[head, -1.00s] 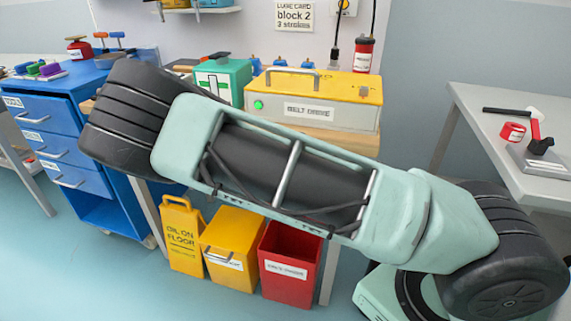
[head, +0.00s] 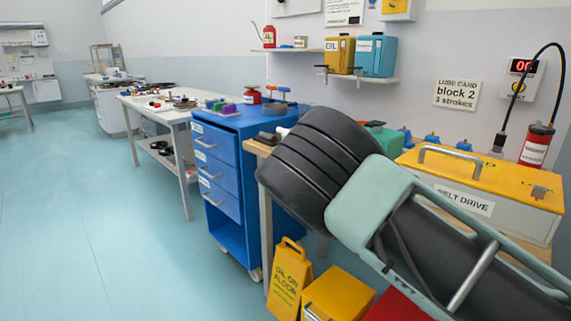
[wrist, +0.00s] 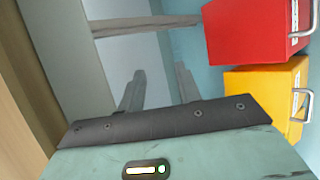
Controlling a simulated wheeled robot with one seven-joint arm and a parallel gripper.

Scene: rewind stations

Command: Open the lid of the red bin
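The red bin (head: 397,307) shows only as a corner at the bottom edge of the head view, partly behind my arm. In the wrist view the red bin (wrist: 255,38) is at the upper right, turned on its side in the picture, with a white label and a metal handle at the right edge. I cannot tell from these views how its lid stands. My gripper (wrist: 158,88) shows in the wrist view with its two fingers apart and nothing between them. It is to the left of the red bin in that picture, not touching it. The head view does not show the fingers.
A yellow bin (head: 338,296) stands beside the red one, also in the wrist view (wrist: 262,88). A yellow floor sign (head: 289,282) and a blue drawer cart (head: 222,180) stand left of it. The belt drive box (head: 470,200) is on the bench. The floor at left is clear.

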